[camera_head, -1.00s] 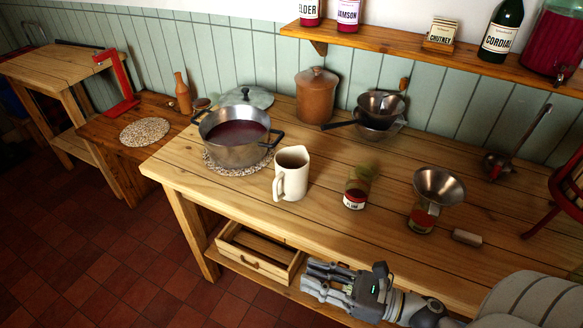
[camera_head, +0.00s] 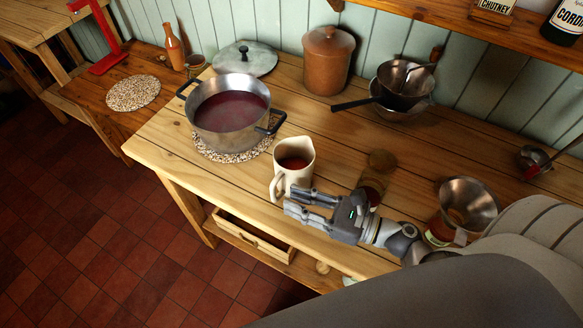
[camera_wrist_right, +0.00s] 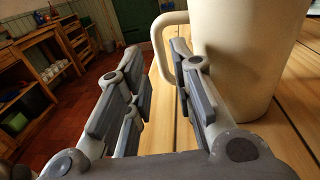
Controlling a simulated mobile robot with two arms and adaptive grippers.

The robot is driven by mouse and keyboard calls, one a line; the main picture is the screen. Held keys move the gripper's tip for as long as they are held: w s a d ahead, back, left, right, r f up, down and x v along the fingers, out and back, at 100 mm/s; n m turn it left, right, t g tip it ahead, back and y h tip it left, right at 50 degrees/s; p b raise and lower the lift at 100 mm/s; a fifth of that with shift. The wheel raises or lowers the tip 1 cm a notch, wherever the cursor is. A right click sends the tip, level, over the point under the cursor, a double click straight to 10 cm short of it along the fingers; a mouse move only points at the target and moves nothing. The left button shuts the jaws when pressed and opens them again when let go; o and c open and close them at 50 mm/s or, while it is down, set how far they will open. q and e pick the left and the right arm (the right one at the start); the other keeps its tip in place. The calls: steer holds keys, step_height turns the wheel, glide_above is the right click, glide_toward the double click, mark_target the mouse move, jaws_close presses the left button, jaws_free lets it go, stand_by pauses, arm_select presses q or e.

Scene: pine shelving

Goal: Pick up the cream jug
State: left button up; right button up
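The cream jug (camera_head: 301,179) stands upright on the wooden table in front of the pot, with dark red-brown contents and its handle on the left. My right gripper (camera_head: 287,201) is beside the jug's lower front, its fingers pointing left and overlapping the jug's base in the head view. In the wrist view the jug (camera_wrist_right: 245,60) fills the upper right, with its handle (camera_wrist_right: 160,48) beyond the fingertips, partly behind the right finger. The right gripper (camera_wrist_right: 155,62) is open with nothing held between its fingers; contact with the jug cannot be told. My left gripper is out of view.
A pot of red liquid (camera_head: 231,112) sits on a speckled mat (camera_head: 205,150) behind the jug. A small jar (camera_head: 372,187) stands close behind my right gripper. A jar with a funnel (camera_head: 468,203) is further right. A black-handled pan (camera_head: 399,88) and a brown crock (camera_head: 327,62) stand at the back.

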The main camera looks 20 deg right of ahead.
mark_target(275, 194)
steer(key=shift+w+a, duration=0.2)
steer(key=shift+w, duration=0.1)
steer(key=p+x, duration=0.2)
steer(key=x, duration=0.2)
steer(key=shift+w+a+p, duration=0.25)
steer(key=shift+a+p, duration=0.05)
steer(key=shift+w+a, duration=0.2)
steer(key=shift+c, duration=0.4)
jaws_close()
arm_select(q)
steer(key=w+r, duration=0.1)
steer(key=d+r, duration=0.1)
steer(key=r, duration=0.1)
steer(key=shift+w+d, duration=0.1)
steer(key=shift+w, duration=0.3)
